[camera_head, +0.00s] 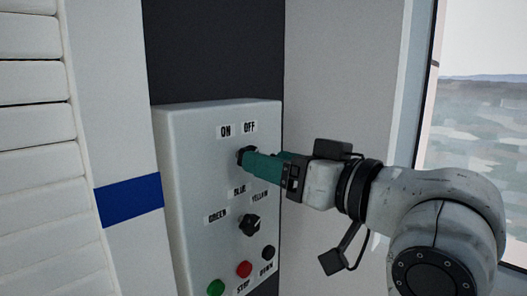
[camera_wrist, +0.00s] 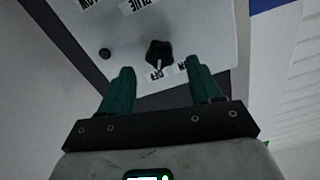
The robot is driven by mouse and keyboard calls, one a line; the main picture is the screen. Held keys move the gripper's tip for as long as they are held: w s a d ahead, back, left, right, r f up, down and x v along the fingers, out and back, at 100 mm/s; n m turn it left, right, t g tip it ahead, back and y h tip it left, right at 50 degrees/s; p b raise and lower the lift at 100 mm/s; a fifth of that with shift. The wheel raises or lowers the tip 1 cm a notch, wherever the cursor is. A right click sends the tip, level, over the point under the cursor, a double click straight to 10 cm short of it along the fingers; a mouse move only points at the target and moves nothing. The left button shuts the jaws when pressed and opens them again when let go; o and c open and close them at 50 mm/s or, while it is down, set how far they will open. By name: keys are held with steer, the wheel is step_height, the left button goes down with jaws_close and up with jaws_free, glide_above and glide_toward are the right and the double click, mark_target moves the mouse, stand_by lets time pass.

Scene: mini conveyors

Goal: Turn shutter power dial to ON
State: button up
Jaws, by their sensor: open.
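The shutter power dial (camera_head: 243,155) is a black knob below the ON label (camera_head: 226,131) and the OFF label (camera_head: 250,127) on a light grey control box (camera_head: 200,160). My gripper (camera_head: 252,160) reaches in from the right with its green fingers at the dial, partly hiding it in the head view. In the wrist view the dial (camera_wrist: 159,53) appears upside down, just beyond and between the fingertips of my open gripper (camera_wrist: 161,82). The fingers are apart and hold nothing.
Below is a second black dial (camera_head: 250,224) with BLUE, GREEN and YELLOW labels. Lower still are a green button (camera_head: 216,287), a red button (camera_head: 244,269) and a black button (camera_head: 268,252). A small dark round part (camera_wrist: 105,53) sits beside the power dial. A window is at the right.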

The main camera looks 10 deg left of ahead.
mark_target(239, 154)
steer(key=x, duration=0.3)
steer(key=c, duration=1)
